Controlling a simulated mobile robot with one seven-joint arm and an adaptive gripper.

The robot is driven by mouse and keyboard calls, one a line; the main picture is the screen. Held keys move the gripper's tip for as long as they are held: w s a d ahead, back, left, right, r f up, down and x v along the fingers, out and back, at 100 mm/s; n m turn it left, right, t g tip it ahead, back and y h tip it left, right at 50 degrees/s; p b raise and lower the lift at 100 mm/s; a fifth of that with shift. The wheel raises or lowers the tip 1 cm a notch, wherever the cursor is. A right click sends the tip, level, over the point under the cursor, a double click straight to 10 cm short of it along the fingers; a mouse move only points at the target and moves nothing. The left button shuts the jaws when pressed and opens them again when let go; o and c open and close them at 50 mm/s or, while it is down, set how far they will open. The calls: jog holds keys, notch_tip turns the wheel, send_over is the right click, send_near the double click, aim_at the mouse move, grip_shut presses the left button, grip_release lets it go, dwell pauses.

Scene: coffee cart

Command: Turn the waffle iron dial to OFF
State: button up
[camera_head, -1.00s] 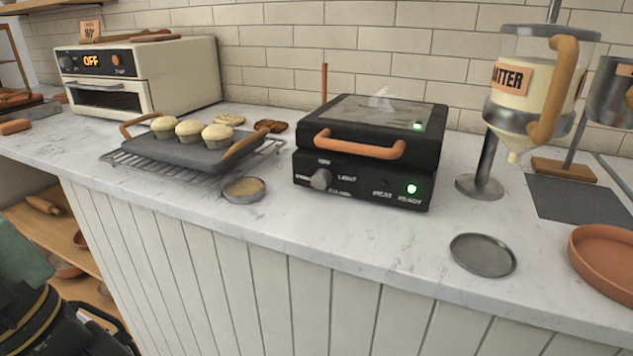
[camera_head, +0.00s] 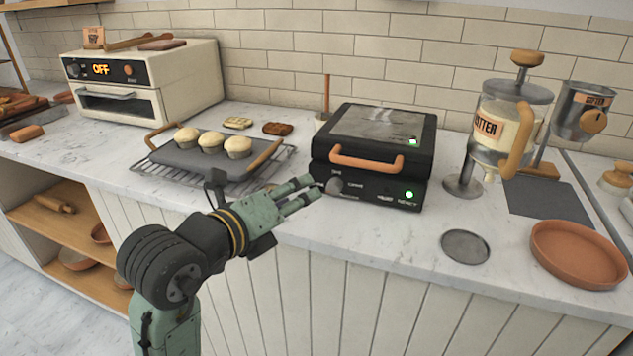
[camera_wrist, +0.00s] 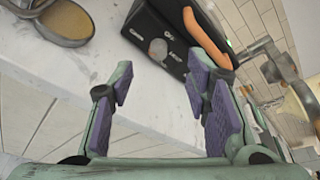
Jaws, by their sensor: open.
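The black waffle iron (camera_head: 372,160) sits closed on the counter with an orange handle (camera_head: 366,161) across its front; the handle also shows in the wrist view (camera_wrist: 208,42). Its round grey dial (camera_head: 334,186) is at the left of the front panel, and a green light glows at the right. The dial shows in the wrist view (camera_wrist: 158,49), beyond my fingers; its exact setting is too small to read. My gripper (camera_head: 308,189) is open, with its fingertips just left of and in front of the dial. In the wrist view its purple pads are apart with nothing between them.
A tray of muffins (camera_head: 205,160) on a wire rack stands left of the iron. The batter dispenser (camera_head: 505,130) and a flat grey disc (camera_head: 465,246) are to the right. The toaster oven (camera_head: 145,80) reads OFF. The counter's front edge lies below my gripper.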

aim_at(332, 189)
jog(key=shift+m+g, duration=0.3)
jog(key=shift+m, duration=0.1)
jog(key=p+x, duration=0.1)
jog(key=x, duration=0.2)
jog(key=p+x, duration=0.1)
jog(key=x, duration=0.3)
jog(key=p+x, duration=0.1)
jog(key=x, duration=0.3)
jog(key=shift+s+d+f, duration=0.3)
jog(key=shift+f, duration=0.1)
grip_shut()
